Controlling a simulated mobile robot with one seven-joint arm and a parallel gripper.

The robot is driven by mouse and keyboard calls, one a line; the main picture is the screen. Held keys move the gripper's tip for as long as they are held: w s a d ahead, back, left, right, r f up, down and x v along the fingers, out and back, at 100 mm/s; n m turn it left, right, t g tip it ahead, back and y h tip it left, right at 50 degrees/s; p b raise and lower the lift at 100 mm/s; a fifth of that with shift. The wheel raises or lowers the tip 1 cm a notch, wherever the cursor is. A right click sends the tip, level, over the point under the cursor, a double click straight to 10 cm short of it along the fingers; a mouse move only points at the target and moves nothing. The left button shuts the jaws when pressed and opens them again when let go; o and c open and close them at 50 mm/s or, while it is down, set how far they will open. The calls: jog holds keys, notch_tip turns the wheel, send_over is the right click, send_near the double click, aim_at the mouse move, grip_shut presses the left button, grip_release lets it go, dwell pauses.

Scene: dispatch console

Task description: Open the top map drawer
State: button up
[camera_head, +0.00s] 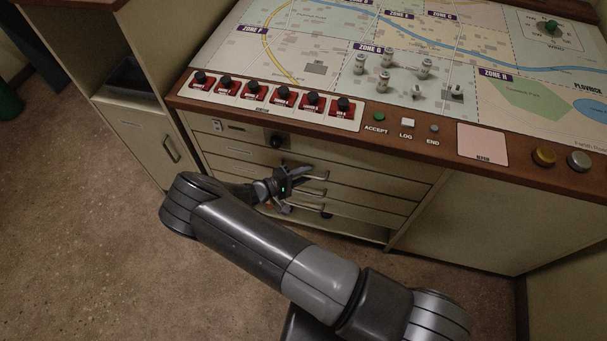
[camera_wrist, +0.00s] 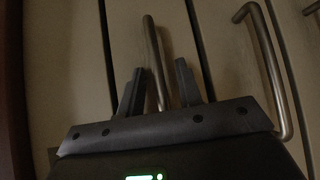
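The stack of drawers sits under the left part of the console, and their fronts look flush and closed. The top map drawer (camera_head: 244,153) appears to be the uppermost drawer with a bar handle, though my gripper hides part of the stack. My gripper (camera_head: 299,187) is at the drawer fronts. In the wrist view its two fingers (camera_wrist: 160,88) are apart, with a metal bar handle (camera_wrist: 151,45) between them. The handle's lower end is hidden behind my gripper.
A second handle (camera_wrist: 270,65) is close to the right in the wrist view. A black knob (camera_head: 277,141) is on the panel above the drawers. The wooden console edge (camera_head: 400,142) overhangs them. A cabinet (camera_head: 145,135) stands left; open floor (camera_head: 80,240) lies in front.

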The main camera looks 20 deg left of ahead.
jog(key=shift+c, duration=0.3)
grip_shut()
jog(key=shift+s, duration=0.1)
jog(key=s, duration=3.6)
jog(key=shift+s, duration=0.25)
jog(key=shift+a, duration=0.1)
jog(key=shift+o, duration=0.3)
grip_release()
jog(key=v, duration=0.7)
jog(key=shift+s+a, duration=0.15)
jog(key=shift+s, duration=0.05)
